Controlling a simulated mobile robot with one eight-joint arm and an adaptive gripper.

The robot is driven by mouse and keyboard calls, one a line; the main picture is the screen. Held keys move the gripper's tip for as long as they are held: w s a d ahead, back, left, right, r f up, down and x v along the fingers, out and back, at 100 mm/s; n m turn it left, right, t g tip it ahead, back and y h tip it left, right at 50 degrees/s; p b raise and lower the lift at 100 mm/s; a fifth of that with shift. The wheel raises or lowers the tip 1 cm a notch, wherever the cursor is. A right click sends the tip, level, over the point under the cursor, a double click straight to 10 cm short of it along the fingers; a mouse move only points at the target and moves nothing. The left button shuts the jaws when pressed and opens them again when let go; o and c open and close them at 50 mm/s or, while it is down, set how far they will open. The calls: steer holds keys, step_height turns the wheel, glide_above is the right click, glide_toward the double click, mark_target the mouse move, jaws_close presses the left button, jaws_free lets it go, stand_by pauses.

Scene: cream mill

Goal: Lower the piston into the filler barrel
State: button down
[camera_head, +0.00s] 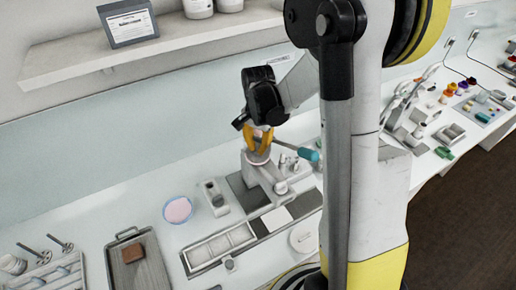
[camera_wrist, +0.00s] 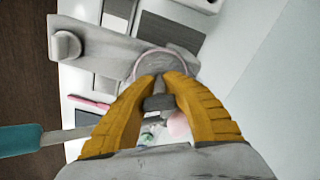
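My gripper (camera_head: 259,149) is above the filler, a grey machine (camera_head: 266,177) on the bench. Its yellow fingers, seen in the wrist view (camera_wrist: 163,80), close around a grey stem with a collar, which I take to be the piston (camera_wrist: 158,101). A pale round disc or rim (camera_wrist: 160,62) shows just beyond the fingertips, at the top of the filler; it also shows under the fingers in the head view (camera_head: 257,159). I cannot tell whether this is the piston's face or the barrel's mouth. The fingers hide the contact between piston and barrel.
A teal-handled tool (camera_head: 308,154) sticks out beside the filler, its handle also in the wrist view (camera_wrist: 20,139). A shelf (camera_head: 150,48) runs above.

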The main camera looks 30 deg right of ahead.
mark_target(257, 137)
steer(key=shift+s+f, duration=0.15)
steer(key=shift+f, duration=0.15)
steer(key=c, duration=1.5)
jaws_free()
steer(key=shift+r, duration=0.1)
steer(key=shift+w+a+r+p, duration=0.1)
steer(key=shift+w+r+p, duration=0.15)
steer(key=shift+r+p, duration=0.3)
steer(key=shift+s+r+p, duration=0.1)
steer(key=shift+r+p, duration=1.25)
steer(key=shift+r, duration=1.15)
